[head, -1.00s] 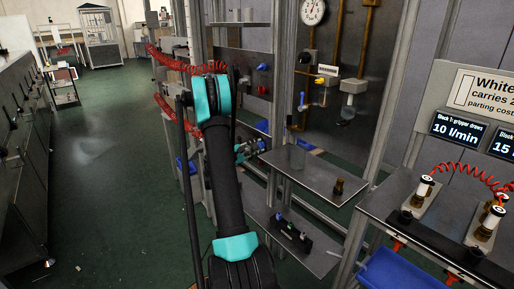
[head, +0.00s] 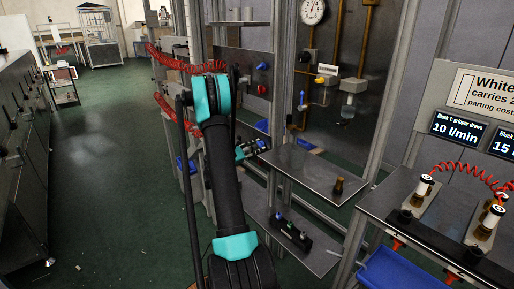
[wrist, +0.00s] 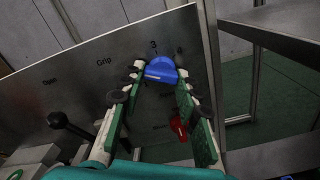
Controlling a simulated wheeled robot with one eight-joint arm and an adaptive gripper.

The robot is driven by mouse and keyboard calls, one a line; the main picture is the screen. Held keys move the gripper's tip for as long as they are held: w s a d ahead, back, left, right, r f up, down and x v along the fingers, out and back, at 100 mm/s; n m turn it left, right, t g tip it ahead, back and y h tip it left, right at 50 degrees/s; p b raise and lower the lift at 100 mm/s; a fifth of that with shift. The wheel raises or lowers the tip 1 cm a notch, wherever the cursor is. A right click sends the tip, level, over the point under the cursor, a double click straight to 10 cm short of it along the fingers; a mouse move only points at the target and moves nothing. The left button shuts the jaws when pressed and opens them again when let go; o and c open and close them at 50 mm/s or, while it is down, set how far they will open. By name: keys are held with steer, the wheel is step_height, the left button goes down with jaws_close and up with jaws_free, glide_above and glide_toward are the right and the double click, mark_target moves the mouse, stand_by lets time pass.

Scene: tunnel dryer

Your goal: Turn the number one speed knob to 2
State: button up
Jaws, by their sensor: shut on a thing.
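A blue knob (wrist: 160,67) sits on a grey metal panel (wrist: 85,85) in the wrist view. A printed 3 stands above it, with another mark to its right that is too small to read surely. A pale line shows on the knob's near side. My gripper (wrist: 160,77) has its green-padded fingers on either side of the knob and is shut on it. In the head view my gripper (head: 252,149) is small beside the steel frame, partly behind my arm. The knob's exact setting is not clear.
A red knob (wrist: 178,127) sits below the blue one, close to the right finger. A black-knobbed lever (wrist: 57,119) stands at the left, near the words Grip and Open. In the head view, a steel shelf (head: 300,172) lies right of my gripper. Green floor is clear at left.

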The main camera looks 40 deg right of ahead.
steer(key=shift+f, duration=0.1)
steer(key=o, duration=1.2)
steer(key=shift+a, duration=0.15)
steer(key=a, duration=1.1)
steer(key=shift+s+a, duration=0.35)
steer(key=shift+s, duration=0.1)
